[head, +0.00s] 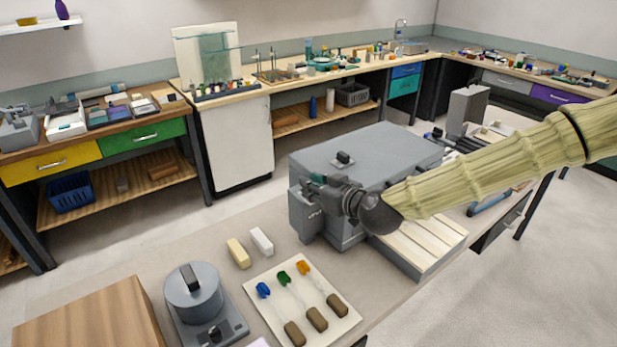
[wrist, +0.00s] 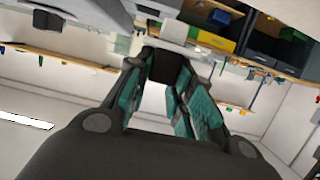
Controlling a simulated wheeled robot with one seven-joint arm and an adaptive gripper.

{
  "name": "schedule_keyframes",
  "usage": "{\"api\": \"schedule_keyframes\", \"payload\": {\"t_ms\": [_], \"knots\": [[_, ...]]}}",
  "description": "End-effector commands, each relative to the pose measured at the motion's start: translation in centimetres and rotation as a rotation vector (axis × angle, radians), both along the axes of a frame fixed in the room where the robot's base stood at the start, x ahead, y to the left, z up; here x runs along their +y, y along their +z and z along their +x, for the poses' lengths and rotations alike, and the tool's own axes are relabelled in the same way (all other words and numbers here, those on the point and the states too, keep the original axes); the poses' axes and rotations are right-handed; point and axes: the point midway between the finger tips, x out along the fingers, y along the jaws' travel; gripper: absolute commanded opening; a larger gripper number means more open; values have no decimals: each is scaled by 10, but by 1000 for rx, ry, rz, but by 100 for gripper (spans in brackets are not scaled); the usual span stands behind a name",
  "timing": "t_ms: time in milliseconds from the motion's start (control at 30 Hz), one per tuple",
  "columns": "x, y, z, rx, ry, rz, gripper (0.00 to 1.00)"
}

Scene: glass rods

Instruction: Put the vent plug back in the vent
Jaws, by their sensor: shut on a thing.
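My gripper (head: 313,182) is at the front left of the grey box-shaped unit (head: 395,145), near its top edge. In the wrist view my gripper (wrist: 162,75) has teal-padded fingers shut on a dark block (wrist: 160,62) at their tips. I cannot tell for certain whether this block is the vent plug. A small black knob (head: 343,157) stands on a square plate on top of the grey unit. I cannot make out an open vent; the gripper and wrist hide part of the unit's front.
On the near bench, a white tray (head: 262,298) holds rods with blue, green and orange ends. A round grey device (head: 193,292), a wooden block (head: 95,318) and two small bars (head: 238,252) are beside it. A slatted panel (head: 425,240) lies right of my wrist.

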Motion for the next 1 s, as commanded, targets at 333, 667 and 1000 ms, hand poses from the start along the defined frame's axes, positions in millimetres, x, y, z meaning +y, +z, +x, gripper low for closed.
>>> {"api": "schedule_keyframes", "payload": {"t_ms": [333,667,1000], "knots": [[8,-3,55,0,-3,0,0],[11,-6,76,-2,-4,0,0],[11,-29,81,3,-4,0,0]]}}
